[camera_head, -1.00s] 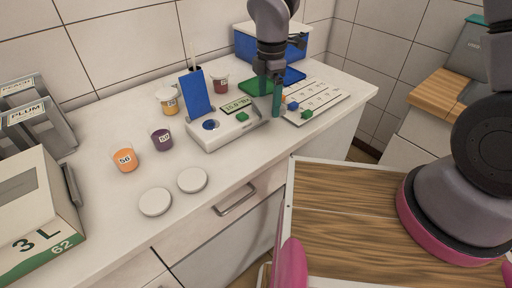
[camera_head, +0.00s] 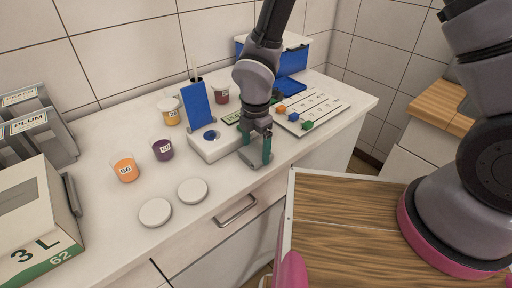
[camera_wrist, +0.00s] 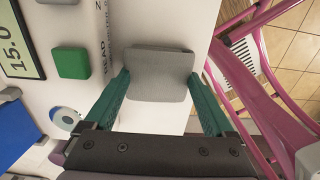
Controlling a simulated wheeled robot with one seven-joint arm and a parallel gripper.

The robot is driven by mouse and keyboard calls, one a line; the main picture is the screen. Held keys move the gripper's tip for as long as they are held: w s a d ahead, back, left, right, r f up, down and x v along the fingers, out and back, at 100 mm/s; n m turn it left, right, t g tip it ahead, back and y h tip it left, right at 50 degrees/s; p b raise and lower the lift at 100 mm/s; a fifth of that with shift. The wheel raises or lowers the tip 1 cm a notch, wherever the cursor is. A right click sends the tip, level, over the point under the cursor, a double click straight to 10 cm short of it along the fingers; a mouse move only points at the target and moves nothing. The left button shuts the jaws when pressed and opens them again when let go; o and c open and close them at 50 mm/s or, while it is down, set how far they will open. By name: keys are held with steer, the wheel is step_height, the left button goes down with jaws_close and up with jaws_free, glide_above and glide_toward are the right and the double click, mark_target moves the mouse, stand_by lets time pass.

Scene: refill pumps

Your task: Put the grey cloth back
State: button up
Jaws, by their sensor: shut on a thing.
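The grey cloth (camera_wrist: 160,76) is a small folded pad between the teal fingertips of my gripper (camera_wrist: 160,92) in the wrist view. Both fingers touch its sides. In the head view my gripper (camera_head: 257,158) points down over the front part of the white counter, just right of the white scale device.
The white device (camera_head: 212,146) with its blue panel (camera_head: 197,107) stands close left of my gripper. Two white lids (camera_head: 192,191), an orange cup (camera_head: 125,168) and a purple cup (camera_head: 163,150) are further left. A marked board (camera_head: 325,105) lies behind right. The counter's front edge is close.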

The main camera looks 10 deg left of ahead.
steer(key=o, duration=1)
steer(key=shift+f, duration=0.1)
